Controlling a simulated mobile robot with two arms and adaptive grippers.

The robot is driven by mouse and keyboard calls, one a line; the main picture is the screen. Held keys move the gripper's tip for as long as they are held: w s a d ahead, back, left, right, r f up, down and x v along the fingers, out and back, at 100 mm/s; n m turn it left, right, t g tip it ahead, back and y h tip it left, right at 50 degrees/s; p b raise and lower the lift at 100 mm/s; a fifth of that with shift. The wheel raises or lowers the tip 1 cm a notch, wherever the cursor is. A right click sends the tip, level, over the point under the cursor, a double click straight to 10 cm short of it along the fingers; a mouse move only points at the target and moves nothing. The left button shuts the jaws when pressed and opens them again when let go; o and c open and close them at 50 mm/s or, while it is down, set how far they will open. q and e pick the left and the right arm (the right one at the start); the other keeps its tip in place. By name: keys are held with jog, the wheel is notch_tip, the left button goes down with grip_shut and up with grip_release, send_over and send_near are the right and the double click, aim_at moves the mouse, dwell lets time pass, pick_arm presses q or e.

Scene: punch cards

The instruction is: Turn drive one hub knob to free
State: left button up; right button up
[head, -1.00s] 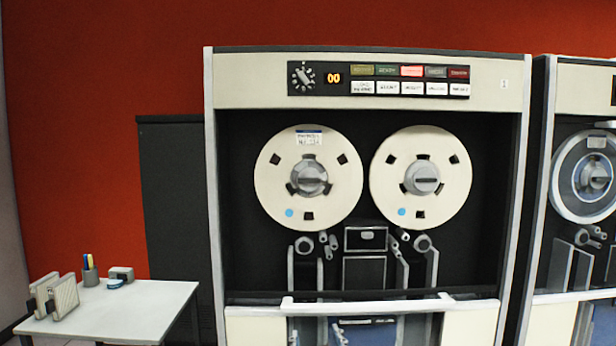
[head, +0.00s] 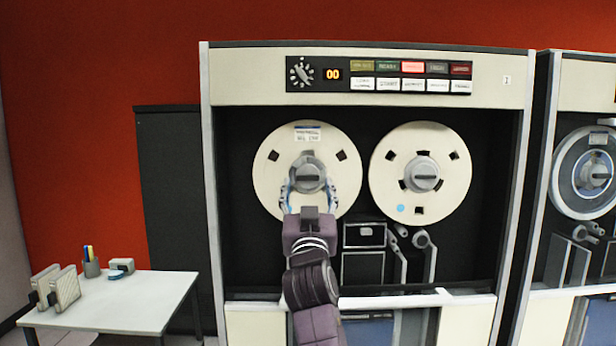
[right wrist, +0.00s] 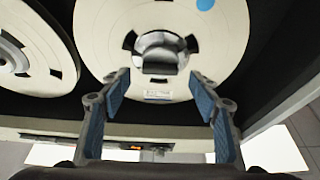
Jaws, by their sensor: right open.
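The tape drive (head: 365,62) has a small plate that seems to read 1. Its left cream reel (head: 275,150) sits on a hub with a grey knob (head: 309,176), whose bar looks roughly horizontal. In the right wrist view the knob (right wrist: 160,62) appears upside down, with the reel around it. My right gripper (head: 309,190) is open in front of this hub, its blue-padded fingers spread to either side of the knob. In the right wrist view the fingertips (right wrist: 162,92) look apart from the knob, with nothing between them. My left gripper is out of view.
A second reel (head: 449,165) is mounted right of the first. A control panel (head: 380,76) with a lit red lamp is above. A white table (head: 140,303) stands at the lower left. Another drive (head: 585,85) stands close on the right.

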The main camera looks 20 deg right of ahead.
aim_at(308, 177)
jog(key=shift+p+x, duration=0.3)
jog(key=shift+x, duration=1.05)
jog(key=shift+c, duration=0.7)
jog(key=c, duration=1)
